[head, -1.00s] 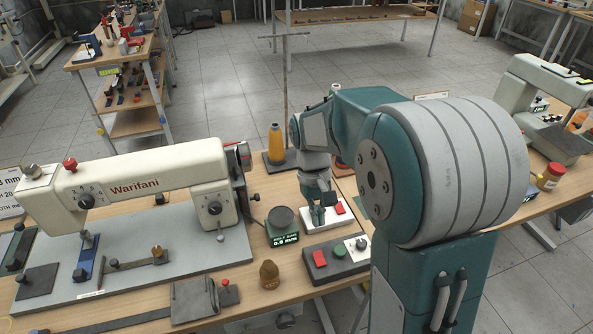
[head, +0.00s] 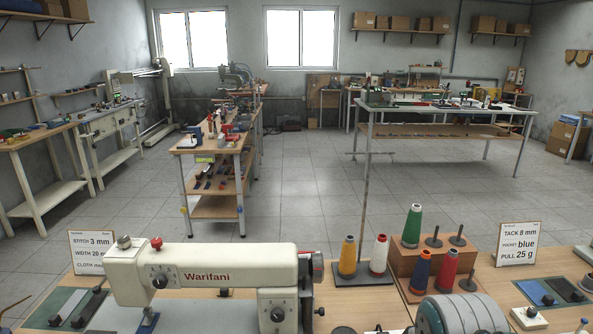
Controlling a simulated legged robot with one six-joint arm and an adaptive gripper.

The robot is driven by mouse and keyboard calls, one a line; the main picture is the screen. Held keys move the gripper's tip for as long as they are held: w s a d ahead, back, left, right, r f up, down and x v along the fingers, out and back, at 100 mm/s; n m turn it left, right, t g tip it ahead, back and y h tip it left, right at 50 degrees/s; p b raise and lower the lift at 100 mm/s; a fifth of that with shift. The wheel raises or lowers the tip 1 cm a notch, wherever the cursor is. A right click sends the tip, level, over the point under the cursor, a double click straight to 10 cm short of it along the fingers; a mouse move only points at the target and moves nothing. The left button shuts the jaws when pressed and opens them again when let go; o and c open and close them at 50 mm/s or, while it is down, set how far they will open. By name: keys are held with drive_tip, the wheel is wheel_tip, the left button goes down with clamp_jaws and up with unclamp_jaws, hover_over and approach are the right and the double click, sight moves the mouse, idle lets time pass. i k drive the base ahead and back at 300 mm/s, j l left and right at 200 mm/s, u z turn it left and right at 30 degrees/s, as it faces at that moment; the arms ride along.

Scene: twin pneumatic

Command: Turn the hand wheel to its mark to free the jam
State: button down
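The cream sewing machine (head: 235,262) marked "Warifani" stands at the bottom left of the head view. Its hand wheel (head: 318,267) is at the right end of the arm, a dark disc seen nearly edge-on with a red part on its upper edge. I cannot tell how the wheel stands against its mark.
Thread cones stand behind and right of the wheel: yellow (head: 348,256), white (head: 379,255), and green (head: 413,226) on a wooden block. Cards stand at left (head: 92,252) and right (head: 517,243). Open tiled floor (head: 300,190) lies beyond the bench.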

sight(316, 261)
drive_tip(key=l+u, duration=0.25)
drive_tip(key=l, duration=0.15)
drive_tip(key=k+l+u, duration=0.3)
drive_tip(key=l+u, duration=0.25)
drive_tip(key=l, duration=0.25)
drive_tip(key=k+l+u, duration=0.25)
drive_tip(key=i+l+z, duration=0.25)
drive_tip(key=i, duration=0.25)
drive_tip(key=j, duration=0.1)
